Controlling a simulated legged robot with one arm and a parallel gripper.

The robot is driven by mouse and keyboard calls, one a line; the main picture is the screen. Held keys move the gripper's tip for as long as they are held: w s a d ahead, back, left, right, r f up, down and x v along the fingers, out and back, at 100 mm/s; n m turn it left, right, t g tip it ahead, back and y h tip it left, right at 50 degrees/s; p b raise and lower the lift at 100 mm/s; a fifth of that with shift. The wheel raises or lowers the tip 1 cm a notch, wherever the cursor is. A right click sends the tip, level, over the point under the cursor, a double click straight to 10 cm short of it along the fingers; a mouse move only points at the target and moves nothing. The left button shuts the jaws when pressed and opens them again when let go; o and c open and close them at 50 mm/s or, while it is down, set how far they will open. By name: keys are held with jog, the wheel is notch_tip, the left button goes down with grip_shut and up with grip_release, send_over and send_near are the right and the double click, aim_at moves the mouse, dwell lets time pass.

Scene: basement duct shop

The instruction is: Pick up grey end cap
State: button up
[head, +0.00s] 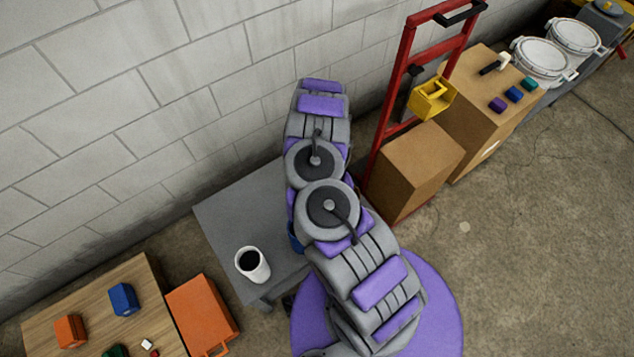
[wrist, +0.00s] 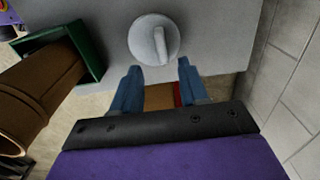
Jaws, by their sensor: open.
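The grey end cap (wrist: 146,33) is a round, pale disc with a raised bar across it. In the wrist view it lies on a grey surface (wrist: 215,45), just beyond my fingertips. My gripper (wrist: 158,66) has its two blue fingers apart, with nothing between them. The cap is ahead of the fingers, roughly in line with the gap. In the head view my arm covers part of the grey table (head: 225,215); neither the cap nor my fingertips can be made out there.
In the wrist view, a green square-rimmed thing (wrist: 97,57) and a brown cylinder (wrist: 35,90) are at left, a block wall (wrist: 295,85) at right. In the head view, a white mug (head: 253,265) stands on the table, and a red hand truck (head: 389,125) with cartons is at right.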

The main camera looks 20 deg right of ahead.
jog(key=f+b, duration=0.1)
jog(key=f, duration=0.3)
jog(key=f+b, duration=0.2)
jog(key=f, duration=0.2)
jog(key=shift+w+a, duration=0.1)
jog(key=shift+a, duration=0.1)
jog(key=shift+r, duration=0.1)
jog(key=shift+c, duration=0.2)
grip_shut()
